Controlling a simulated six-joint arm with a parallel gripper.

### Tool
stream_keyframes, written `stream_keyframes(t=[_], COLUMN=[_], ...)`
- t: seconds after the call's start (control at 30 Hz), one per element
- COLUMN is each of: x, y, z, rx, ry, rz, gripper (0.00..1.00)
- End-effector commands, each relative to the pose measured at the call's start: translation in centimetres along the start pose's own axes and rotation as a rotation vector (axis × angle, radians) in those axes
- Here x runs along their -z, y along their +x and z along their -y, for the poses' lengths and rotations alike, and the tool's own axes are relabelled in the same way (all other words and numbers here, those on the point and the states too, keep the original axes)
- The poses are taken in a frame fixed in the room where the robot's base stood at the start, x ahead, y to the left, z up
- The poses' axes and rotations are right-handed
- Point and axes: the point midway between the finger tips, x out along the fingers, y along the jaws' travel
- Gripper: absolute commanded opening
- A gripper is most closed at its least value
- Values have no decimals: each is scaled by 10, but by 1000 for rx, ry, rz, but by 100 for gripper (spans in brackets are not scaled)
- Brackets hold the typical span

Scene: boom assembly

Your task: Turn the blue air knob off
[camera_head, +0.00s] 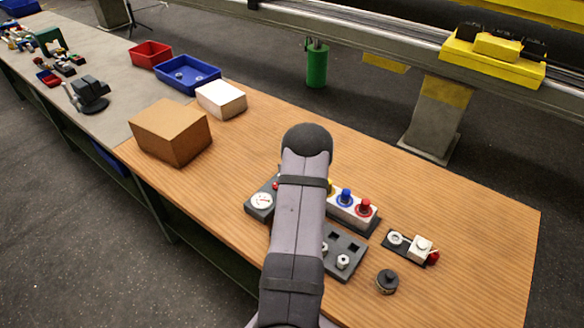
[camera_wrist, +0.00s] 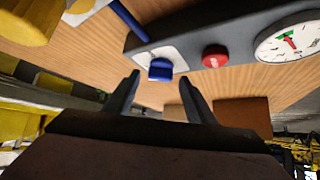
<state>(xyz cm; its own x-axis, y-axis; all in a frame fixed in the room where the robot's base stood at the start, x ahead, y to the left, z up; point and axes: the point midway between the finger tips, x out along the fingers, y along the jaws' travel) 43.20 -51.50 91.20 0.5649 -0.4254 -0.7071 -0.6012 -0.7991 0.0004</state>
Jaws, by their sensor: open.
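A dark box with a round white gauge (camera_wrist: 290,40) on its face shows in the wrist view, and the gauge (camera_head: 262,201) also shows in the head view, left of my arm. Next to the gauge is a red button (camera_wrist: 215,56). Beyond it a blue knob (camera_wrist: 160,70) sits on a pale plate. My gripper (camera_wrist: 158,88) is open and empty, its two fingertips apart on either side of the blue knob in the picture. I cannot tell whether they touch it. In the head view my arm hides the gripper and this knob.
A white control block with a blue button (camera_head: 346,196) and a red button (camera_head: 364,207) stands right of my arm. A grey socket tray (camera_head: 350,243) and a black round part (camera_head: 387,281) lie nearer. A cardboard box (camera_head: 170,132) stands left. The table's right end is clear.

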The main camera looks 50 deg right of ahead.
Motion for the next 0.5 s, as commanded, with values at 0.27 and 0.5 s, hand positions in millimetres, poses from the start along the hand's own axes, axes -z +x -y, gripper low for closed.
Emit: stream_keyframes(t=[0.27, 0.5], x=[0, 0], y=[3, 3], z=[0, 0], rx=[0, 0], ry=[0, 1], rz=[0, 0], gripper=[50, 17])
